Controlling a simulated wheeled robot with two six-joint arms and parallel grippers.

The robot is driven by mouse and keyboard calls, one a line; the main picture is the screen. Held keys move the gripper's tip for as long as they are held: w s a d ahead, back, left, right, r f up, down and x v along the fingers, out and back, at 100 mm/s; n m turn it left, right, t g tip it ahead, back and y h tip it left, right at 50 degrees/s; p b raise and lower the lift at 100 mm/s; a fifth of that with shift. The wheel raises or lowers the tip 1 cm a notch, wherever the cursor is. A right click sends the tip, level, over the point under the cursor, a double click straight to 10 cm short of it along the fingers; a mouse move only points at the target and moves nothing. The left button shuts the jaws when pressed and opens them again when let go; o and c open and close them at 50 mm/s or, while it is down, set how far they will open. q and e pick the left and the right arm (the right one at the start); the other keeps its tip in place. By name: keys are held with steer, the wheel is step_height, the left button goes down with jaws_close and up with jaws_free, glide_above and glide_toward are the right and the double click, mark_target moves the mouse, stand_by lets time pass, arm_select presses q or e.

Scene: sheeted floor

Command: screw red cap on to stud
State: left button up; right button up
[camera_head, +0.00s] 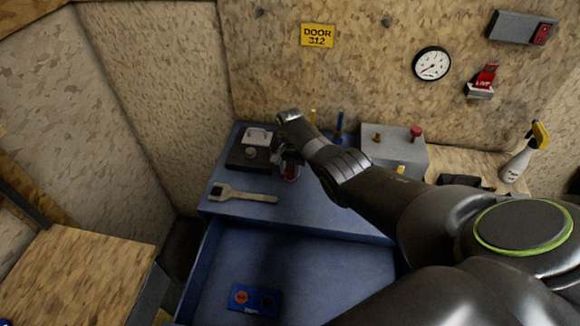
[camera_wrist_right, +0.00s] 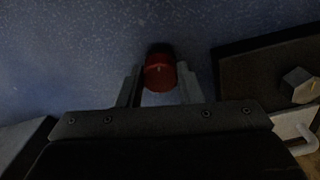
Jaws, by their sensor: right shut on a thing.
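The red cap (camera_wrist_right: 159,73) is between the two fingers of my right gripper (camera_wrist_right: 160,84), which is shut on it just above the blue surface. In the head view the red cap (camera_head: 291,173) shows small beside the right gripper (camera_head: 284,165), partly hidden by it. A dark plate (camera_head: 240,162) lies just left of the gripper, with a grey hex piece (camera_wrist_right: 298,84) on it in the right wrist view. I cannot tell which piece is the stud. My left gripper is not in view.
A wrench (camera_head: 243,195) lies on the blue bench (camera_head: 318,211) in front. A gold peg (camera_head: 313,117) and blue peg (camera_head: 340,124) stand behind my arm. A grey box (camera_head: 397,146) with a red knob (camera_head: 416,132) stands right. An open drawer (camera_head: 335,270) is below.

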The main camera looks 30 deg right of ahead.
steer(key=m, duration=0.5)
steer(key=shift+w+r+p, duration=0.1)
steer(key=shift+r+p, duration=0.05)
steer(key=shift+p, duration=0.2)
steer(key=o, duration=1.1)
steer(key=shift+c, duration=0.9)
